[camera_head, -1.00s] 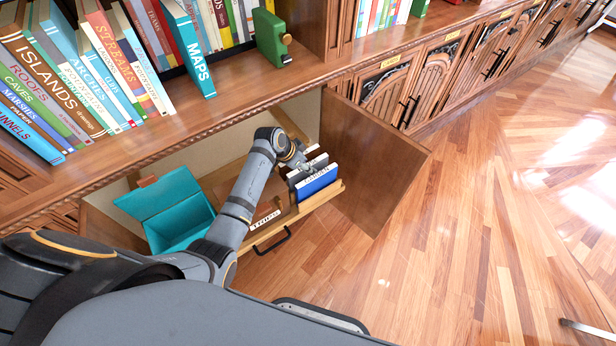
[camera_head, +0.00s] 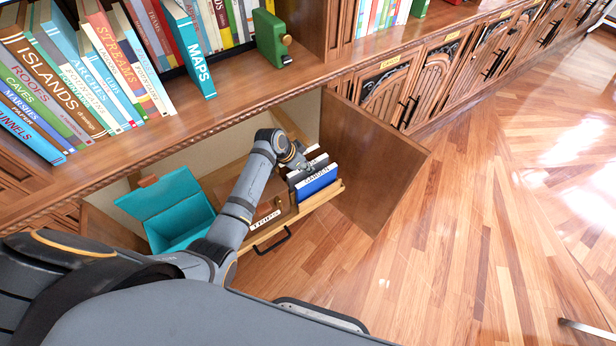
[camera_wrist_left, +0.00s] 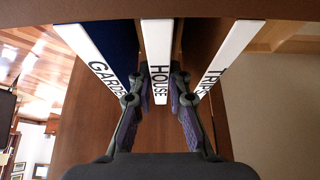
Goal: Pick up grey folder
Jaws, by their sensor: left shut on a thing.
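The grey folder, with a white label strip reading HOUSE (camera_wrist_left: 160,55), stands between two other folders in the left wrist view. My left gripper (camera_wrist_left: 158,97) has one finger on each side of it and is shut on it. In the head view the gripper (camera_head: 304,164) is at the folders in the pulled-out drawer (camera_head: 270,232), and partly hides the grey folder there. The blue folder (camera_head: 316,187), labelled GARDEN, stands in front of it. A brown folder with a partly hidden label (camera_wrist_left: 222,58) stands on its other side. My right gripper is not in view.
An open teal box (camera_head: 172,238) stands left of my left arm. An open wooden cabinet door (camera_head: 372,165) stands right of the drawer. A shelf edge (camera_head: 220,115) with books runs above. The wooden floor at right is mostly clear.

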